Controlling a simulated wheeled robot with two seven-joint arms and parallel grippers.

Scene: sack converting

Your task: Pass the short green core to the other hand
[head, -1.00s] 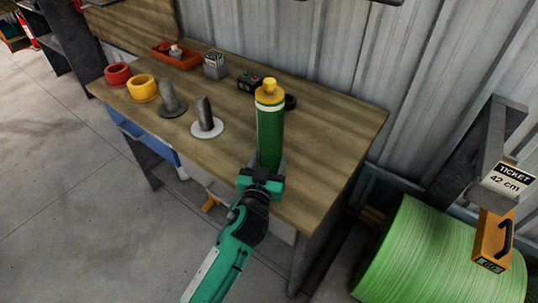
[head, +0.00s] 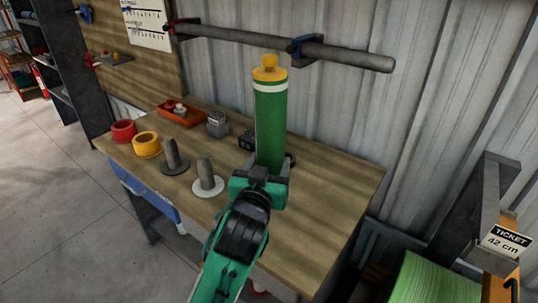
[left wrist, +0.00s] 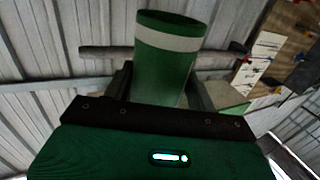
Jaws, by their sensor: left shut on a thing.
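The short green core (head: 270,122) is a green cylinder with a white band near its top and a yellow knobbed cap at its upper end. My left gripper (head: 267,172) is shut on its lower part and holds it upright above the workbench. In the left wrist view the core (left wrist: 166,65) stands between the two fingers (left wrist: 158,92), its white-banded end away from the palm. My right gripper is in neither view.
The workbench (head: 325,195) holds a red ring (head: 123,131), a yellow ring (head: 147,145), two grey posts on round bases, a red tray (head: 182,116) and small boxes. A bar (head: 345,56) runs along the wall behind the core. A green roll (head: 425,280) is at lower right.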

